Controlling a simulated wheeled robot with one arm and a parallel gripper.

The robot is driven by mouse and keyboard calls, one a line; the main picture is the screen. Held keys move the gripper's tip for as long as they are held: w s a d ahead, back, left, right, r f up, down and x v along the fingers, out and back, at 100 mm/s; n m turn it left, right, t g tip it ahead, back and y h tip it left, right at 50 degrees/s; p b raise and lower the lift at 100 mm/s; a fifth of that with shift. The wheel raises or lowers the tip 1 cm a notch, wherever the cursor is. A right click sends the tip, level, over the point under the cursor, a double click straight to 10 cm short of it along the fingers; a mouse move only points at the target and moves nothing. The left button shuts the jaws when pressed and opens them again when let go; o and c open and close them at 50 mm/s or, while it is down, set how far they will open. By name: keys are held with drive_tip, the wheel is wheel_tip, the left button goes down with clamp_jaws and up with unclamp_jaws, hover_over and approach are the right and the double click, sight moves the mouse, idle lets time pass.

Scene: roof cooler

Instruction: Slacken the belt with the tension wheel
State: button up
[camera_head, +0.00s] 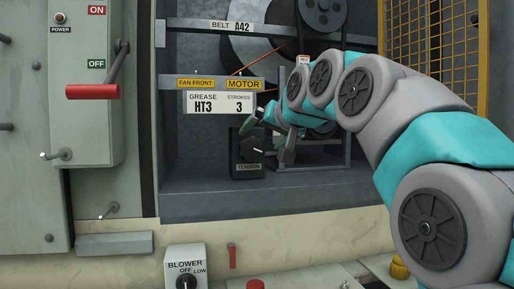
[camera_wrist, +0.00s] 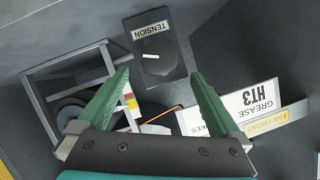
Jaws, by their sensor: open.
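The tension wheel (camera_wrist: 158,58) is a dark round knob with a white mark, on a dark box labelled TENSION (camera_head: 247,170). In the wrist view it lies beyond my fingertips, roughly centred between them. My gripper (camera_wrist: 160,78) is open and empty, its two green fingers spread wide. I cannot tell from the wrist view whether a finger touches the wheel. In the head view my gripper (camera_head: 280,137) is in front of the box's upper right and hides part of the wheel. The pulley (camera_head: 322,10) shows at the top; the belt is mostly hidden by my arm.
A sign reading GREASE HT3, STROKES 3 (camera_head: 220,102) hangs close to the left of my gripper. A metal frame (camera_wrist: 62,85) stands beside the tension box. A switch box with a red-handled lever (camera_head: 92,92) is at left, a yellow mesh guard (camera_head: 428,45) at right.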

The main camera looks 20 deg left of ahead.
sight(254, 144)
drive_tip(key=shift+x, duration=3.75)
drive_tip(key=shift+c, duration=0.4)
drive_tip(key=c, duration=1.2)
